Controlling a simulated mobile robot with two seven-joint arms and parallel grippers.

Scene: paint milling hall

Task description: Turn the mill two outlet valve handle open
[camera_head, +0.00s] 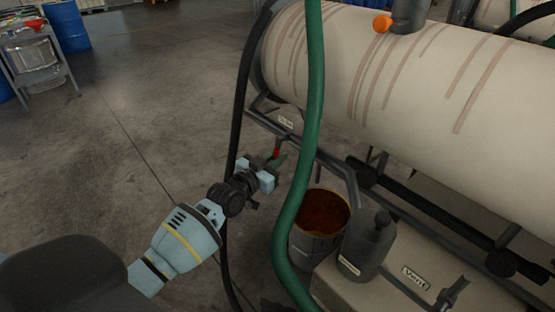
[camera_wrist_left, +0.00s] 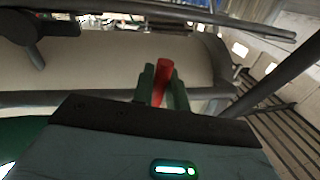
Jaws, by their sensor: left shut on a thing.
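The outlet valve handle is red. In the head view the handle (camera_head: 277,153) shows as a small red piece below the front frame of the cream mill tank (camera_head: 400,70). My left gripper (camera_head: 276,161) reaches it from the lower left, with its green fingers at the handle. In the left wrist view the red handle (camera_wrist_left: 161,82) stands between the two green fingers of my left gripper (camera_wrist_left: 161,90), which are shut on it. The valve body is hidden, and I cannot tell how far the handle is turned. My right gripper is not in view.
A green hose (camera_head: 312,120) hangs just right of my left gripper, and a black hose (camera_head: 237,120) hangs beside it. A bucket of brown liquid (camera_head: 318,240) and a dark can (camera_head: 366,250) stand to the right. Open floor (camera_head: 150,100) lies left.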

